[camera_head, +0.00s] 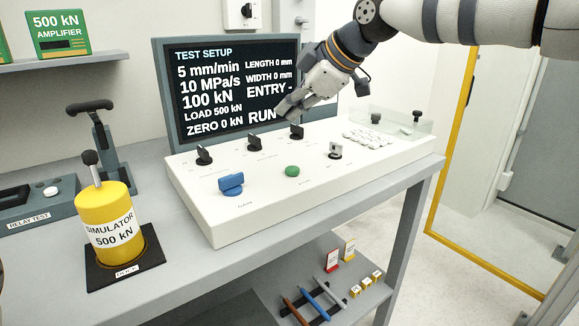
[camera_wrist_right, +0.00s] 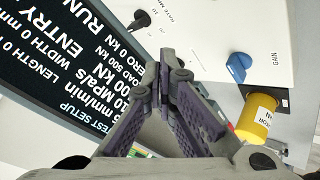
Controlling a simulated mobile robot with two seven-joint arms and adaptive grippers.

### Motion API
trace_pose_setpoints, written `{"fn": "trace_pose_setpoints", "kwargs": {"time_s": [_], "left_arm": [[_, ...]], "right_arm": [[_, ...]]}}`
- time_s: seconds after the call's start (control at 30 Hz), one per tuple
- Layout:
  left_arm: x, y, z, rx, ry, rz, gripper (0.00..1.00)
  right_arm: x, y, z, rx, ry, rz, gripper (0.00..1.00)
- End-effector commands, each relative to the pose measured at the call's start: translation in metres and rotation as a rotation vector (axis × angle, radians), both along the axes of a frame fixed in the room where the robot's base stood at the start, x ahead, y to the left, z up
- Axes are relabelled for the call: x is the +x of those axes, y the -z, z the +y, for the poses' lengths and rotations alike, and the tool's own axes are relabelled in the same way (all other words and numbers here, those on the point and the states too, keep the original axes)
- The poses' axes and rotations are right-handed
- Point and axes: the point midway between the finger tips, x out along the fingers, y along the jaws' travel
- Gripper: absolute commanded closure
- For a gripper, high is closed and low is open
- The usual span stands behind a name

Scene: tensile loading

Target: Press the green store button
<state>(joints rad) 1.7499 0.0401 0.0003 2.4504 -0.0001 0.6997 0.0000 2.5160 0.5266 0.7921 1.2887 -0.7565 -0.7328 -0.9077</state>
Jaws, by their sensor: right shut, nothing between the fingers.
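The green button (camera_head: 292,171) is a small round cap on the sloped white console (camera_head: 235,216), between a blue knob (camera_head: 231,184) and a black-and-white switch (camera_head: 335,151). My right gripper (camera_head: 287,108) is shut and empty. It hangs in front of the screen's right part, above the console's back row of black knobs, and appears up and behind the button in the head view. In the right wrist view the shut fingertips (camera_wrist_right: 168,82) are over the console, with the blue knob (camera_wrist_right: 238,67) to their right. The green button does not show there. My left gripper is not in view.
The screen (camera_head: 225,90) stands behind the console. Black knobs (camera_head: 204,155) rise from the console's back row. A yellow simulator cylinder (camera_head: 108,225) with a lever stands at left on the bench. A clear-walled box (camera_head: 400,121) sits at the console's far right.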

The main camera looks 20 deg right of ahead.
Motion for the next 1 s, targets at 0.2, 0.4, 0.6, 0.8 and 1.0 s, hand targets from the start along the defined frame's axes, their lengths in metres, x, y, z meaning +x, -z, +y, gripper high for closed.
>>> {"fn": "trace_pose_setpoints", "kwargs": {"time_s": [0.2,0.4,0.6,0.8,1.0], "left_arm": [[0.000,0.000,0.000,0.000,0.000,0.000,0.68],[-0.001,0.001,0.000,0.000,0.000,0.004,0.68],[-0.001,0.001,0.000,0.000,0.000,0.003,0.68],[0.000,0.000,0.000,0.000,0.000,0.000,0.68],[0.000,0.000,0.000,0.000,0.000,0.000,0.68]], "right_arm": [[0.000,0.016,0.000,-0.001,0.000,0.004,1.00],[0.000,0.047,0.000,0.000,0.001,0.004,1.00],[0.000,0.073,0.001,-0.001,-0.001,0.002,1.00],[0.000,0.086,0.001,0.000,-0.001,0.001,1.00],[0.000,0.089,0.001,0.000,-0.001,0.001,1.00]]}}
